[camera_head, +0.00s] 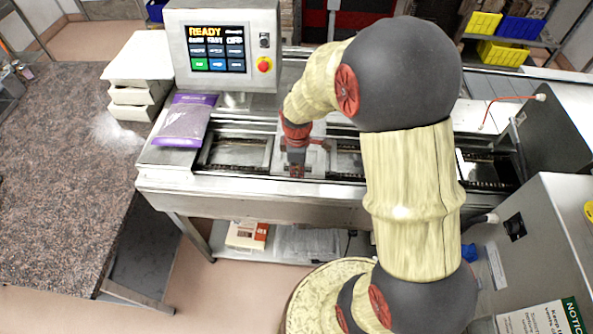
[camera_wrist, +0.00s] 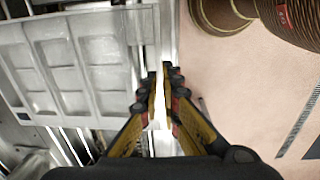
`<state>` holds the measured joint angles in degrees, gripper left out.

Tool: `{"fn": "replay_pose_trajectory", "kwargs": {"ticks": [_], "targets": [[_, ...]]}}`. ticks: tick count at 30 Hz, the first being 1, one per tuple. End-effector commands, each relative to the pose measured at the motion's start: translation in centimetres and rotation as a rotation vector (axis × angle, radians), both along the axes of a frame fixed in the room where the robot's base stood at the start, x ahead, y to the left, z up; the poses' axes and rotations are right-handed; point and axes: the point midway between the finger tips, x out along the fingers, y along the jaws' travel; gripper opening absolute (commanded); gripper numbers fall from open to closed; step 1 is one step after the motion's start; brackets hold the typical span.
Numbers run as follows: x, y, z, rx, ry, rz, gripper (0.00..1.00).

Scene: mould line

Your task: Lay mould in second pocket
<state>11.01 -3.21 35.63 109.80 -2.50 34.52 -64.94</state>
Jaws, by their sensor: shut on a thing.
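The mould (camera_wrist: 72,62), a pale grey tray with several shallow rectangular cavities, fills the upper left of the wrist view. My gripper (camera_wrist: 163,85) is shut on its edge at the side nearest the bare floor. In the head view my gripper (camera_head: 296,172) points down over the front of the line, and a pale part of the mould (camera_head: 318,158) shows beside it. The mould is over the second pocket from the left; whether it rests on the pocket's rails or is just above them I cannot tell. The arm hides part of it.
An open pocket (camera_head: 236,152) lies to the left and another (camera_head: 346,158) to the right. A purple-topped bag (camera_head: 186,120) lies on the line's left end. The control panel (camera_head: 222,48) stands behind. A grey cabinet (camera_head: 535,240) stands at the right front.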

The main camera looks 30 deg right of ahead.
Motion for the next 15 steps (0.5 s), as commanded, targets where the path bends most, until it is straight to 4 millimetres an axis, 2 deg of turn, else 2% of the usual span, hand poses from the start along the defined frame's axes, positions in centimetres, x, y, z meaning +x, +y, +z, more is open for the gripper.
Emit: {"fn": "replay_pose_trajectory", "kwargs": {"ticks": [8,15], "targets": [[0.1,0.0,-0.2,0.000,-0.002,0.000,0.00],[0.1,0.0,-1.2,0.000,-0.002,0.000,0.00]]}}
